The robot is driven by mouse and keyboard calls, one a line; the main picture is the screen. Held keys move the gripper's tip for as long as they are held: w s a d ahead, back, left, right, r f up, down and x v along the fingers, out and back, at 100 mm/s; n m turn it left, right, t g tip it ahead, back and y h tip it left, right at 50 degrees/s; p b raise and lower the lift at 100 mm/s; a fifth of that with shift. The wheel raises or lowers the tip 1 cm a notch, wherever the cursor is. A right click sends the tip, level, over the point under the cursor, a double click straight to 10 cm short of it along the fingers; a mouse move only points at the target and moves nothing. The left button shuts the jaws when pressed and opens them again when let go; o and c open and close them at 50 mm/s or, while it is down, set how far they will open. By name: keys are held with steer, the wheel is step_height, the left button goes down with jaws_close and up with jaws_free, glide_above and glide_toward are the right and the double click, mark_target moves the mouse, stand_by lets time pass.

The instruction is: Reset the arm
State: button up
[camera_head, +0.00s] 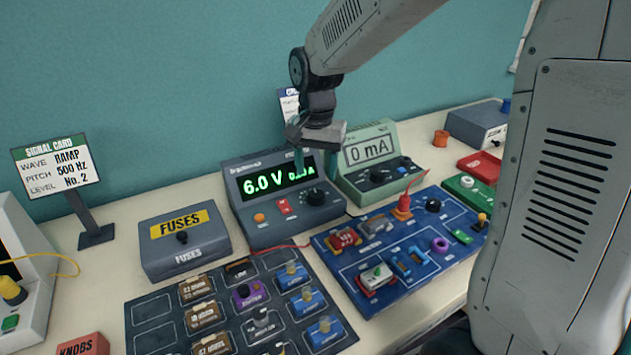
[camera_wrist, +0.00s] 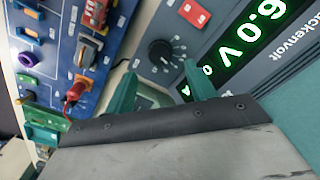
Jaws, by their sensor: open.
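My arm reaches in from the upper right in the head view, and my gripper (camera_head: 314,160) hangs in front of the power supply (camera_head: 262,213), which reads 6.0 V. In the wrist view my gripper (camera_wrist: 158,80) shows two green fingers spread apart with nothing between them. The black knob (camera_wrist: 165,52) of the power supply lies beyond the fingertips. I cannot tell whether a finger touches the supply. The current meter (camera_head: 385,185) beside it reads 0 mA.
A blue circuit board (camera_head: 345,265) with several modules and a red plug (camera_head: 402,205) lies in front. A dark parts tray (camera_head: 165,335), a fuses box (camera_head: 186,255) and a signal card (camera_head: 55,168) stand to the left. Red and green boxes sit right. The teal wall is close behind.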

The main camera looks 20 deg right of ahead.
steer(key=shift+r, duration=0.9)
steer(key=s+d+r+n, duration=0.1)
steer(key=s+n, duration=0.3)
steer(key=s, duration=0.9)
steer(key=s+d+r+n+t, duration=0.1)
steer(key=s+r+n, duration=0.2)
steer(key=s, duration=1)
steer(key=shift+s+d+r+n, duration=0.25)
steer(key=shift+d+r+n, duration=0.15)
steer(key=shift+r, duration=0.3)
